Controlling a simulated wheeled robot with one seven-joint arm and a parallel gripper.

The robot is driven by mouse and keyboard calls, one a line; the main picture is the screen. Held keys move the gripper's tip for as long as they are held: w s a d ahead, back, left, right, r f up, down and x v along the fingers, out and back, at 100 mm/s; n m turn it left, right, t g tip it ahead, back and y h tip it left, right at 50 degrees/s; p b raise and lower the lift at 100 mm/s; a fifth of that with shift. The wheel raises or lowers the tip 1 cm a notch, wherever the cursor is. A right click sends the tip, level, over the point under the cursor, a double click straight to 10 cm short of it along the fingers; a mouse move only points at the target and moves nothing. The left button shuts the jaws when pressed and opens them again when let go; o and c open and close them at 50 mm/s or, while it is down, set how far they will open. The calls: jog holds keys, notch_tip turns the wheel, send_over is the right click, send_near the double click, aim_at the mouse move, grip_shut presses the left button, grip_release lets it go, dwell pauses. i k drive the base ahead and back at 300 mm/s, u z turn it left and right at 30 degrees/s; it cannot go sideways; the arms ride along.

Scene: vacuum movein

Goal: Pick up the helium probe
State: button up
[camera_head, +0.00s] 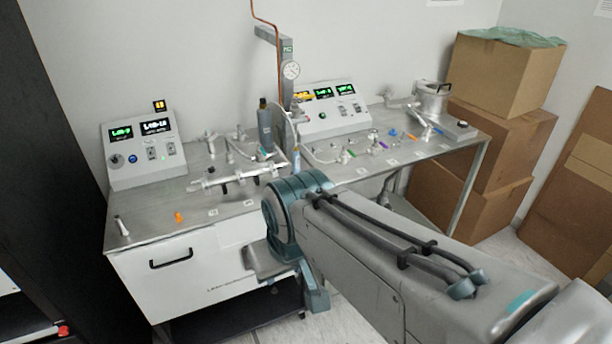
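I cannot tell for sure which item is the helium probe. A small pale stick-like piece (121,226) stands slightly tilted at the front left of the metal workbench (150,218). A small orange piece (179,217) lies to its right. A grey bottle with a dark top (265,127) stands farther back, beside the column. My gripper (290,285) hangs in front of the bench's front edge, below the teal wrist joint. My own arm partly covers it, and its fingers are not clear enough to tell open from shut. I see nothing held.
A control box (145,150) stands at the bench's left end and a second one (328,112) at the back. A metal pipe assembly (235,177) lies mid-bench. Small coloured fittings cover the right part. Cardboard boxes (490,145) stack at the right. The bench's front left is mostly clear.

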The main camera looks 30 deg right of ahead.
aim_at(296, 150)
jog(key=z, duration=0.7)
jog(key=i, duration=1.1)
jog(key=z, duration=1.85)
jog(key=i, duration=0.9)
jog(key=u, duration=2.25)
